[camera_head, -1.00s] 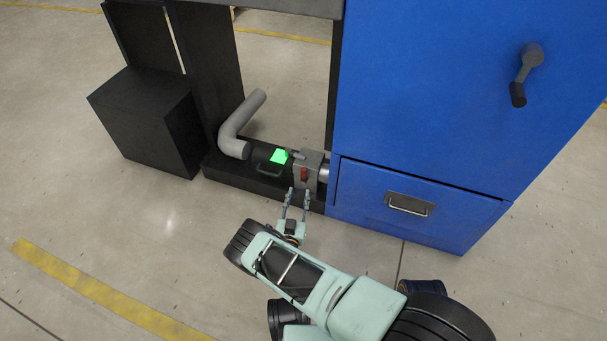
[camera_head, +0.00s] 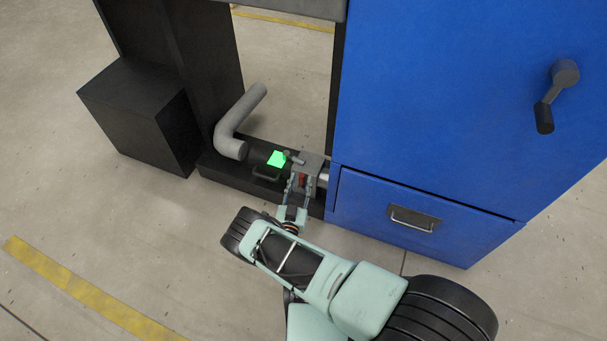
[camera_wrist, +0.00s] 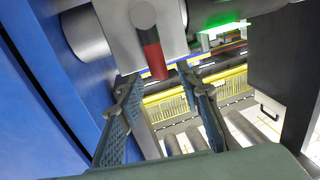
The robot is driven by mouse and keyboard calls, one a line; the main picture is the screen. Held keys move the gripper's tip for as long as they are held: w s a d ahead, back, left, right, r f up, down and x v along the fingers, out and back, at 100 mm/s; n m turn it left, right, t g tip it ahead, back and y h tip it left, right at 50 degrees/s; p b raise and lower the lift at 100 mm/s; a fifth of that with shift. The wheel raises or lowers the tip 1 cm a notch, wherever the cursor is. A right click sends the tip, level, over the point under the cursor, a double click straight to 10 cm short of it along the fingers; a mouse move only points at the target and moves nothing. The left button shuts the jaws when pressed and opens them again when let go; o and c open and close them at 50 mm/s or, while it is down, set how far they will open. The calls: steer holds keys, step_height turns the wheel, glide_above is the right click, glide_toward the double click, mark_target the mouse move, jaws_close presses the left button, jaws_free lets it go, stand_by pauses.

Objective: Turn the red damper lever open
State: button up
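The red damper lever (camera_wrist: 153,55) hangs from a round pivot on a grey metal block (camera_wrist: 118,28) in the wrist view. In the head view the lever (camera_head: 302,179) is a small red patch on the front of the grey block (camera_head: 309,163), partly hidden behind my fingers. My gripper (camera_wrist: 157,80) is open, with one fingertip on each side of the lever's lower end and a gap on both sides. My gripper also shows in the head view (camera_head: 298,180), reaching up to the block.
A blue cabinet (camera_head: 440,110) with a drawer handle (camera_head: 413,218) stands close on the right. A grey bent pipe (camera_head: 234,125), a glowing green patch (camera_head: 277,158) and a black handle (camera_head: 266,174) lie left of the block. Open floor (camera_head: 130,240) lies in front.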

steer(key=shift+w, duration=0.35)
steer(key=shift+c, duration=0.3)
jaws_close()
